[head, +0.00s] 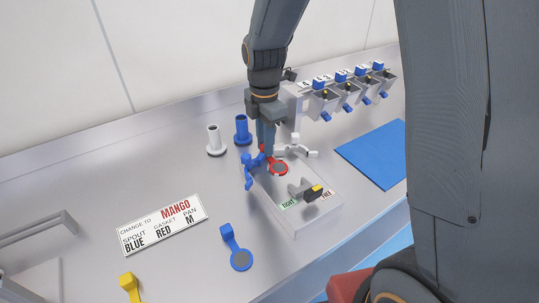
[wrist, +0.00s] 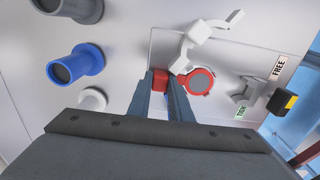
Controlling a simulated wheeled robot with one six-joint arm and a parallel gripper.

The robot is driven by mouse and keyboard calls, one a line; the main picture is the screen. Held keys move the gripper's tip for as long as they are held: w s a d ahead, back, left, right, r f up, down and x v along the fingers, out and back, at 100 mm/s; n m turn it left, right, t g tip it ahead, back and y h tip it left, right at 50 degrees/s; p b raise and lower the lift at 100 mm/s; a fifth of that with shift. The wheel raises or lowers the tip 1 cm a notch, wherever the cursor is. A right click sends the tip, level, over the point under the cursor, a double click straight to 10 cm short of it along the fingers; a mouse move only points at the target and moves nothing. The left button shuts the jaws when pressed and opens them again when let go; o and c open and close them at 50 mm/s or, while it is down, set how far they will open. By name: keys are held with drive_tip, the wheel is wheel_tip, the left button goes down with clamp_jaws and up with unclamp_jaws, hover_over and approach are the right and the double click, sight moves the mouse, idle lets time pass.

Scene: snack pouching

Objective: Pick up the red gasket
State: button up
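The red gasket (head: 279,168) lies on the white fixture plate (head: 315,222), a ring with a grey centre and a raised red tab. In the wrist view, its ring (wrist: 201,82) is right of my fingers and its tab (wrist: 158,80) is between them. My gripper (head: 266,148) points down at the tab; in the wrist view, the fingers (wrist: 160,88) are close together and the tab fills the gap, so they look shut on it. The fingers hide part of the tab. A sign (head: 162,226) reads mango, spout blue, gasket red, pan M.
A blue clamp-like part (head: 250,168) and a white one (head: 297,147) flank the gasket closely. A black-and-yellow toggle (head: 308,189) stands on the plate. White (head: 214,140) and blue (head: 242,131) spouts stand behind. A blue gasket (head: 240,259) lies in front. A blue mat (head: 378,153) is right.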

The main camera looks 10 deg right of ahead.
clamp_jaws()
wheel_tip(320, 180, up, 10)
drive_tip(key=b, duration=0.2)
idle(0.4)
